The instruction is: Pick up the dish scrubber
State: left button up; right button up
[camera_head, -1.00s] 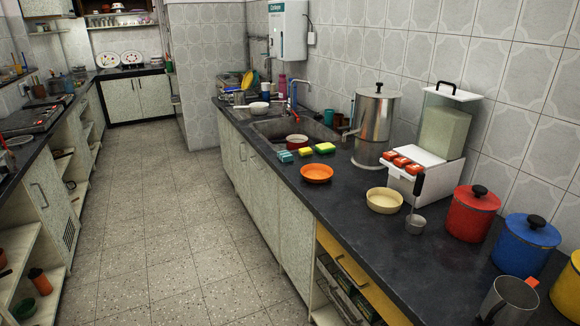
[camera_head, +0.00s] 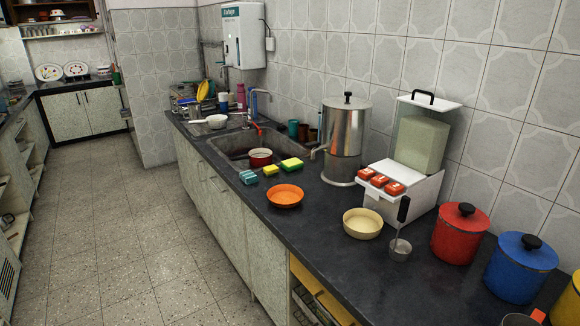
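Several small scrubbing pads lie in a row on the dark counter in front of the sink. There is a teal-blue one (camera_head: 248,177), a small yellow one (camera_head: 271,170) and a larger yellow one with green on it (camera_head: 292,164). I cannot tell for sure which is the dish scrubber. All lie behind the orange bowl (camera_head: 285,195), with no gripper near them. Neither of my grippers is in view.
The sink (camera_head: 232,143) holds a red pot (camera_head: 260,157). A steel dispenser (camera_head: 346,135), cream bowl (camera_head: 362,223), ladle (camera_head: 400,245), white box with red packets (camera_head: 402,196), and red (camera_head: 461,234) and blue (camera_head: 520,268) canisters stand on the counter. The floor (camera_head: 130,255) at left is clear.

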aim_at(271, 170)
jog(key=i+z, duration=0.1)
jog(key=z, duration=0.4)
jog(key=i+j+z, duration=0.2)
jog(key=j, duration=0.15)
jog(key=i+j+z, duration=0.2)
jog(key=j, duration=0.15)
jog(key=i+j+z, duration=0.2)
jog(key=j, duration=0.2)
jog(key=j+z, duration=0.2)
jog(key=j, duration=0.15)
